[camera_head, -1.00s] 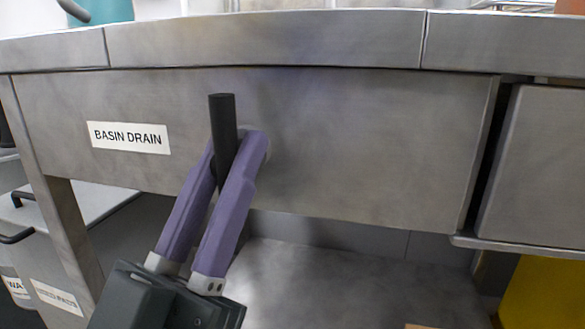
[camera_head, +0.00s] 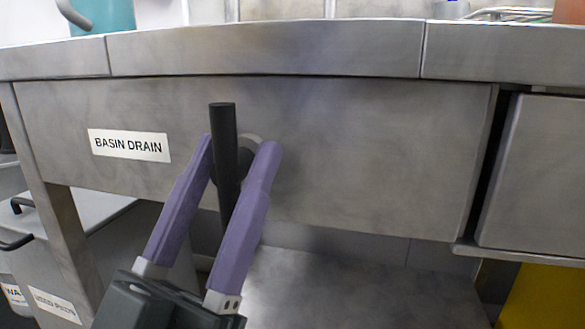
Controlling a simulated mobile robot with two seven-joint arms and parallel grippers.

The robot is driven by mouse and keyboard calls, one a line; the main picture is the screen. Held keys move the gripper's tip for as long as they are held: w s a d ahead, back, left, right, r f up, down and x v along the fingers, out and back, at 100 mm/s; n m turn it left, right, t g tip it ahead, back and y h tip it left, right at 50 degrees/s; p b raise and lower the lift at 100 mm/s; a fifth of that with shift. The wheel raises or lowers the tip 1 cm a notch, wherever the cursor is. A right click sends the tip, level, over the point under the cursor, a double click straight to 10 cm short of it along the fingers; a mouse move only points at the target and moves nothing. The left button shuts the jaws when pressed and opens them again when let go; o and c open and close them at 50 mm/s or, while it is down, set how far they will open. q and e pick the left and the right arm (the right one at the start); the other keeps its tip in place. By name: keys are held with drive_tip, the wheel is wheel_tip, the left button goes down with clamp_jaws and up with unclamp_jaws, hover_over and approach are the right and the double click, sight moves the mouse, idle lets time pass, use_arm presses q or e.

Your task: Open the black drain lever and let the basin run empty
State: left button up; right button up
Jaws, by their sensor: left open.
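The black drain lever (camera_head: 223,140) stands upright on the steel front panel, right of the white "BASIN DRAIN" label (camera_head: 129,145). Whether either finger touches the lever is hard to tell. The inside of the basin is not in view. My right gripper is not in view.
The steel counter edge (camera_head: 270,48) runs across above the panel. A steel drawer front (camera_head: 535,180) is at the right, with something yellow (camera_head: 545,298) below it. A table leg (camera_head: 65,220) and a labelled bin (camera_head: 40,275) are at the lower left. A teal pitcher (camera_head: 108,15) stands on top.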

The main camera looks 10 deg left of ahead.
use_arm(q)
drive_tip(key=b+v, duration=0.1)
drive_tip(key=v, duration=0.9)
